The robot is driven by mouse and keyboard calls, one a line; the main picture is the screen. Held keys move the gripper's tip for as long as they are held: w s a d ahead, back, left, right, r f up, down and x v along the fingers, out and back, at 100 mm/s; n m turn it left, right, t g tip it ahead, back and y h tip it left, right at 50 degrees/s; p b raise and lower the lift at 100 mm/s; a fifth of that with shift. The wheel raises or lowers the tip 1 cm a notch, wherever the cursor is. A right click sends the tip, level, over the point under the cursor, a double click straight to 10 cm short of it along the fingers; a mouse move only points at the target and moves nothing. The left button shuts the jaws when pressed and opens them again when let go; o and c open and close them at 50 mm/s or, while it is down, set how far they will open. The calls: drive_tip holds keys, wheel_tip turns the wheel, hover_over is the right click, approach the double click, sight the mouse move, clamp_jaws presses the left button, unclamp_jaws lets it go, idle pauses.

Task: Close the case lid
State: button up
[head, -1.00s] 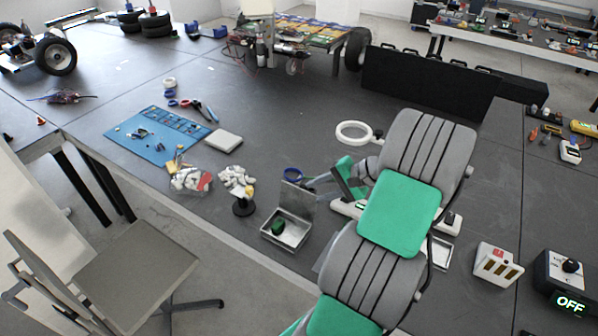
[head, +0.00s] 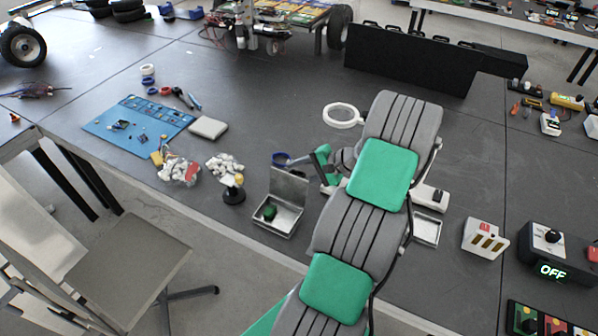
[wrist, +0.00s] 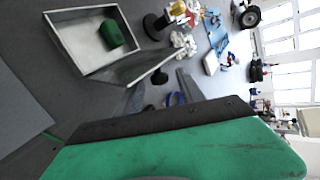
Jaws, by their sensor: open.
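The case is a small open metal box (head: 272,222) near the table's front edge in the head view. Its lid (head: 290,186) stands raised at the back side. A dark green block (head: 269,211) lies inside. In the wrist view the box (wrist: 70,48) is at upper left, with the lid (wrist: 145,68) tilted up and the green block (wrist: 112,33) inside. My gripper (head: 322,168) is just right of the lid in the head view, partly hidden by my arm. It is open and empty.
A blue ring (head: 281,159) lies behind the lid. A blue mat (head: 135,125) with tools and a white box (head: 208,127) are farther left. A switch box (head: 485,238) stands right of my arm.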

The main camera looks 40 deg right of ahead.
clamp_jaws()
idle(0.3)
idle(1.0)
